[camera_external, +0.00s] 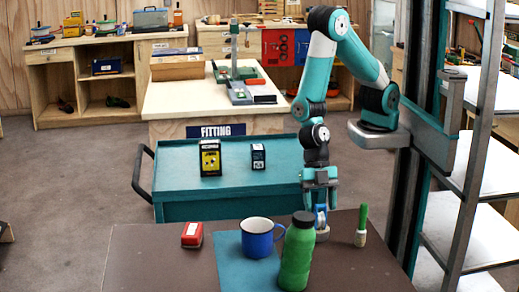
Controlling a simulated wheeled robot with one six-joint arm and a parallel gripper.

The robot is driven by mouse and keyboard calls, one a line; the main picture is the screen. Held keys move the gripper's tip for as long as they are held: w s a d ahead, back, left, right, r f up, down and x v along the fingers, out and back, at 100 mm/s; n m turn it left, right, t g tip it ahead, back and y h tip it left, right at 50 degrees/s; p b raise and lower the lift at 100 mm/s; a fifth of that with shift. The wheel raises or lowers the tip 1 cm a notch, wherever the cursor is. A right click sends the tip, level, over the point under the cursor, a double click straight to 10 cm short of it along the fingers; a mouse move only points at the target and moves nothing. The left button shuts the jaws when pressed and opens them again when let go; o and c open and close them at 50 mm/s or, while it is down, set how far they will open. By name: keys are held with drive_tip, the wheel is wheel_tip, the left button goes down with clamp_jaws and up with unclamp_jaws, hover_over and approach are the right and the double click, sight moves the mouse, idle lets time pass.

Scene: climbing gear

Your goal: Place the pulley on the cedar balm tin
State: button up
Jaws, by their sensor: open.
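My gripper (320,203) points straight down over the dark table at the front, to the right of the green bottle. Its jaws are open. A small blue piece (320,216), which looks like the pulley, is right below and between the fingers. Under it is a low, round, greyish thing (323,235) that looks like the cedar balm tin, partly hidden by the bottle. The blue piece appears to stand on it, but at this size I cannot tell whether they touch.
The green bottle (297,255) and blue mug (258,238) stand close by on the left, at a blue mat (228,262). A green-handled brush (361,227) stands on the right. A red box (192,235) lies further left. A teal cart (180,180) with two small boxes is behind.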

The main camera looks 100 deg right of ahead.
drive_tip(key=s+d+r+m, duration=0.3)
drive_tip(key=d+r, duration=0.1)
drive_tip(key=r, duration=0.3)
drive_tip(key=s+d+r+m+h, duration=0.1)
drive_tip(key=s+d+r+m, duration=0.2)
drive_tip(key=r, duration=0.4)
drive_tip(key=s+d+r+m, duration=0.3)
drive_tip(key=d+r+m, duration=0.2)
drive_tip(key=d+r, duration=0.2)
drive_tip(key=shift+s+r+h, duration=0.3)
drive_tip(key=shift+r+h, duration=0.05)
drive_tip(key=shift+h, duration=0.05)
